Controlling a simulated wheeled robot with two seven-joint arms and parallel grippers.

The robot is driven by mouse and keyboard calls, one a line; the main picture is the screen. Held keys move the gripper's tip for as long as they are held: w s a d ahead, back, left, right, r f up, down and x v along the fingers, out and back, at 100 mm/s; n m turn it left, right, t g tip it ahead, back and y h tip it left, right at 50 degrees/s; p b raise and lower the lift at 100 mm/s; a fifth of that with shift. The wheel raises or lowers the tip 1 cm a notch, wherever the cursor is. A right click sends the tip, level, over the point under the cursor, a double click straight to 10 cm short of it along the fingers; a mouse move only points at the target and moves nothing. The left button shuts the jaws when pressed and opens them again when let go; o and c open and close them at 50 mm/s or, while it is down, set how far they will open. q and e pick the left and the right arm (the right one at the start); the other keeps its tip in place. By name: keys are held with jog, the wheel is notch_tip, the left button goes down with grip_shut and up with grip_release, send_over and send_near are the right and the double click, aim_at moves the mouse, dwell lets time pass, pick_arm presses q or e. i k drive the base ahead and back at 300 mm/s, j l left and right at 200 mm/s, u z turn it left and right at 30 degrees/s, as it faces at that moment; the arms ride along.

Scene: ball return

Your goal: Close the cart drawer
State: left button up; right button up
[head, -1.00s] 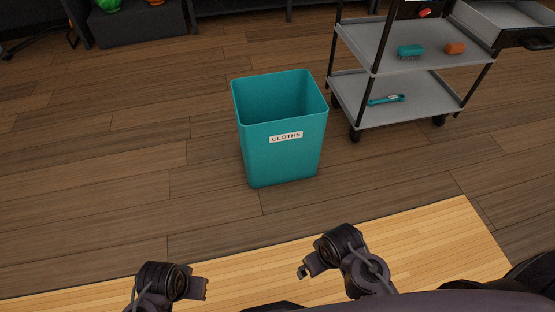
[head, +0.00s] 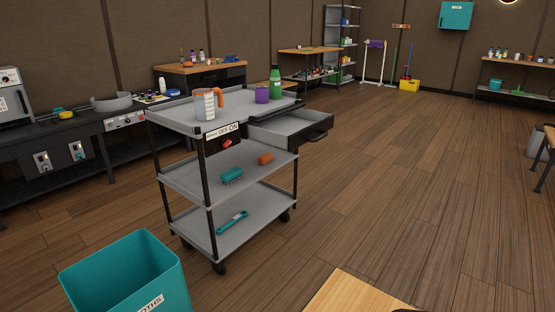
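The grey cart (head: 207,184) with black posts stands left of centre in the head view. Its drawer (head: 290,128) sticks out to the right below the top shelf, open, with a black front and handle (head: 320,130). The part of the drawer that I see inside looks empty. Neither of my grippers shows in this view.
A teal bin (head: 125,275) labelled for cloths stands in front of the cart at lower left. A wooden surface edge (head: 350,295) is at the bottom. Floor (head: 400,190) right of the cart is clear.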

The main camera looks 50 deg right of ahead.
aim_at(290, 131)
jog(key=z, duration=1.8)
